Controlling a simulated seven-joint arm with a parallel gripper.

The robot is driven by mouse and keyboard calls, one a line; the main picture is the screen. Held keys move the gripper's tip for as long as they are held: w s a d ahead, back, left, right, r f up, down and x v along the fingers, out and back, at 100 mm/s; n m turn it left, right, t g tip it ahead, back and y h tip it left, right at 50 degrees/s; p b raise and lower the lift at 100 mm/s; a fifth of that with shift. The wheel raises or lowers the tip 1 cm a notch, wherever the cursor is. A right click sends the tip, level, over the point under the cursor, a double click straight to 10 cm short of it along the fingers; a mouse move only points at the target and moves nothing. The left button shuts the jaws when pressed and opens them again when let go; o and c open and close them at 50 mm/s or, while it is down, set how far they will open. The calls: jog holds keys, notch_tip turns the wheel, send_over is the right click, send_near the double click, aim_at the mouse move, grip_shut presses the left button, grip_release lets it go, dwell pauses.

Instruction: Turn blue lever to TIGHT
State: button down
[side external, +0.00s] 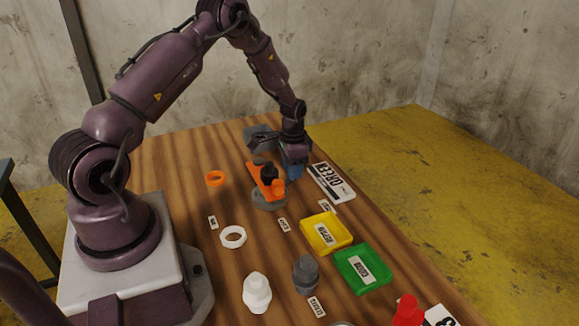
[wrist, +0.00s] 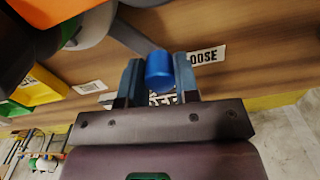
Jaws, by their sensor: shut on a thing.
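The blue lever's knob (wrist: 159,72) is a short blue cylinder at the end of a grey bar (wrist: 130,38) in the wrist view. My gripper (wrist: 159,66) has its two bluish fingers on either side of the knob and is shut on it. A LOOSE label (wrist: 207,55) lies just right of the knob. Another label behind the fingers is mostly covered, and I cannot read it. In the side view my gripper (side external: 294,170) points down beside an orange piece on a grey base (side external: 268,199). The lever cannot be made out clearly there.
The orange piece (side external: 262,177) carries a black knob. A grey block (side external: 258,138) stands behind it. A white sign (side external: 331,183) lies right of my gripper.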

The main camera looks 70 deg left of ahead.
jog(key=shift+w+d+m, duration=0.3)
jog(key=shift+d+m, duration=0.3)
jog(key=shift+m, duration=0.15)
jog(key=shift+w+d+m, duration=0.25)
jog(key=shift+d+m, duration=0.35)
jog(key=shift+m, duration=0.15)
jog(key=shift+w+d+m, duration=0.2)
jog(key=shift+d+m, duration=1.25)
jog(key=shift+m, duration=0.15)
jog(key=shift+s+d+m, duration=0.15)
jog(key=shift+d+m, duration=0.65)
jog(key=shift+m, duration=0.15)
jog(key=shift+s+d+m, duration=0.15)
jog(key=shift+d+m, duration=0.65)
jog(key=shift+m, duration=0.15)
jog(key=shift+s+d+m, duration=0.3)
jog(key=shift+d+m, duration=0.3)
jog(key=shift+m, duration=0.2)
jog(key=shift+s+d+m, duration=0.3)
jog(key=shift+d+m, duration=0.3)
jog(key=shift+m, duration=0.2)
jog(key=shift+s+d, duration=0.1)
jog(key=c, duration=0.8)
grip_release()
jog(key=shift+c, duration=0.2)
notch_tip(320, 180, up, 13)
